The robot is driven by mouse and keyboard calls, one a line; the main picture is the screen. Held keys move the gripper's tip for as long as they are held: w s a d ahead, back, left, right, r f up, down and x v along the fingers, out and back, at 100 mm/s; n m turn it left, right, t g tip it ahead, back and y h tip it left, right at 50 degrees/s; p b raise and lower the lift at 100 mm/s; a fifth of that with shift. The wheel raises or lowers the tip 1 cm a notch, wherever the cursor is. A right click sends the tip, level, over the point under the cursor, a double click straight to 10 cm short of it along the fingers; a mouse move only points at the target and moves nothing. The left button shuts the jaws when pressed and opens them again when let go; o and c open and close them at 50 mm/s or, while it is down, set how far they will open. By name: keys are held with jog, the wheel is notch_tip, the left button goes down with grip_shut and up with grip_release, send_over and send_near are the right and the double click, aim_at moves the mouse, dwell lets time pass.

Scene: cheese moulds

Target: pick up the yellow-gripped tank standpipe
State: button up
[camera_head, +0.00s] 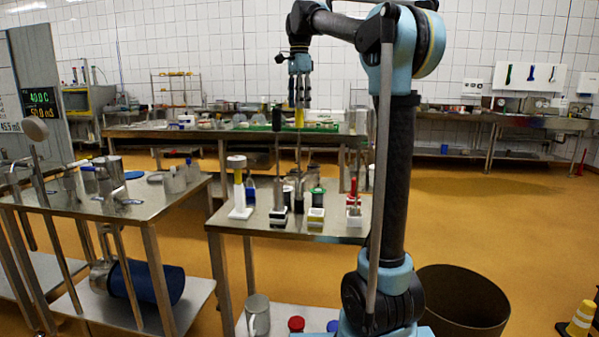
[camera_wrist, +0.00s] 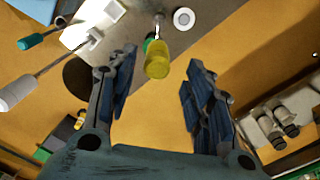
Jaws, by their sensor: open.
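The tank standpipe with the yellow grip (camera_head: 299,117) stands upright over the front table, its thin metal shaft running down from the grip. In the wrist view its yellow grip (camera_wrist: 157,65) shows end-on between the fingers, with the metal shaft beyond it. My gripper (camera_head: 300,72) is open above the grip and points down. In the wrist view my gripper (camera_wrist: 162,75) has its dark fingers spread on both sides of the grip, with visible gaps and no contact seen. The foot of the standpipe is hard to make out among the holders.
A brown bin (camera_head: 462,300) is on the floor at right. Open floor lies further right.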

aim_at(300, 122)
jog(key=shift+s+f, duration=0.15)
jog(key=shift+f, duration=3.7)
grip_shut()
